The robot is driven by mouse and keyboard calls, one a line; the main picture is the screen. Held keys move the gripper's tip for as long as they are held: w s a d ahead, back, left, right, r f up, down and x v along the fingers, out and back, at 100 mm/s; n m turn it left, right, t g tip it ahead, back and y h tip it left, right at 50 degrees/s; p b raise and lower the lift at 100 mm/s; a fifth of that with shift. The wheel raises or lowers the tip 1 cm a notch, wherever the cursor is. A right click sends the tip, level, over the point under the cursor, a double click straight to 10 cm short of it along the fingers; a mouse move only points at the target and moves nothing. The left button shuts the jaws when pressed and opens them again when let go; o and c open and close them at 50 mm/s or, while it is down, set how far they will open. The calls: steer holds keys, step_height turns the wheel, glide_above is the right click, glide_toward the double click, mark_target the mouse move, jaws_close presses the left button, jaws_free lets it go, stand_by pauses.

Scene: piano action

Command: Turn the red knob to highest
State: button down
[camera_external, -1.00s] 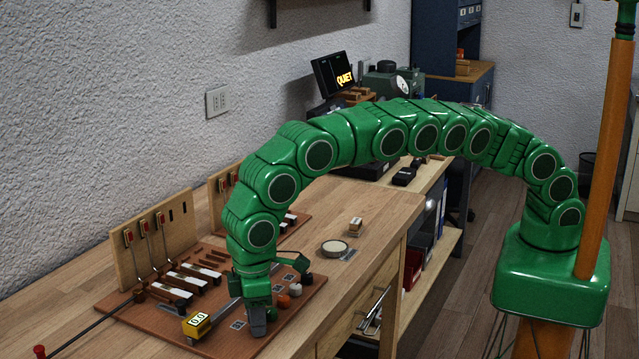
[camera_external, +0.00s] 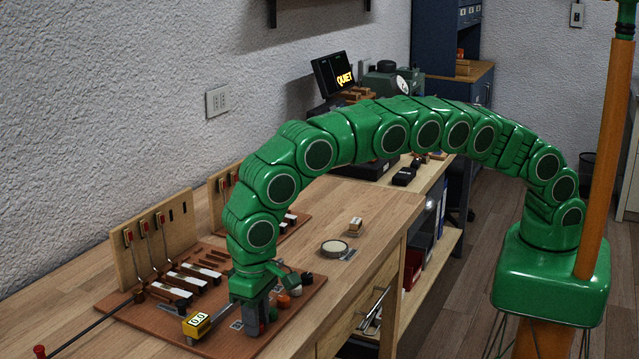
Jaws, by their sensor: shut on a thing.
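My gripper (camera_external: 257,322) points down at the front part of the brown board (camera_external: 135,312) on the bench. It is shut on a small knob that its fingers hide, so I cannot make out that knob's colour. A row of small knobs runs away from it: an orange-red knob (camera_external: 284,300) stands just to its right, apart from the fingers, with a white knob (camera_external: 296,289) and a black knob (camera_external: 307,279) behind. A yellow box (camera_external: 197,325) with a lit readout, seemingly 0.0, stands left of my gripper.
Key levers (camera_external: 190,280) and an upright wooden panel (camera_external: 150,240) stand behind on the board. A black rod with a red ball end (camera_external: 39,350) sticks out at front left. A round dish (camera_external: 334,247) and a small block (camera_external: 355,225) lie right. A sign (camera_external: 345,75) reads QUIET.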

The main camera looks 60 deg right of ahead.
stand_by(0.5)
steer(key=c, duration=1.2)
jaws_free()
steer(key=shift+o, duration=0.2)
steer(key=shift+r, duration=3.95)
